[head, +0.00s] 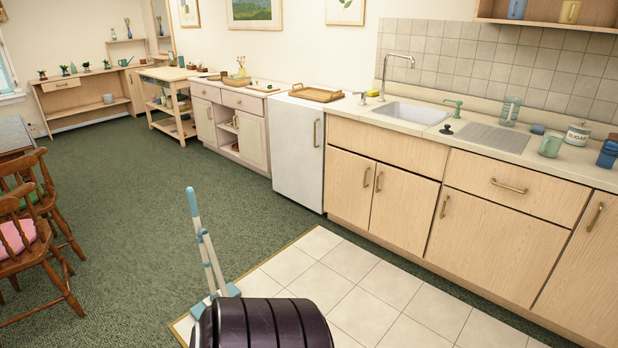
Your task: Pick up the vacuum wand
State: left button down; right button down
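I cannot tell whether the two sticks are joined.
Green carpet (135,185) is open to the left and behind the wand. White floor tiles (350,258) lie to its right, before the kitchen cabinets (405,205) and white fridge (298,150). Wooden chairs (35,245) stand at the left edge.

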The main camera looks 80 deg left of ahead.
aim_at(196, 310)
jog(key=u, duration=3.2)
jog(key=i+u, duration=0.1)
jog(key=i, duration=1.05)
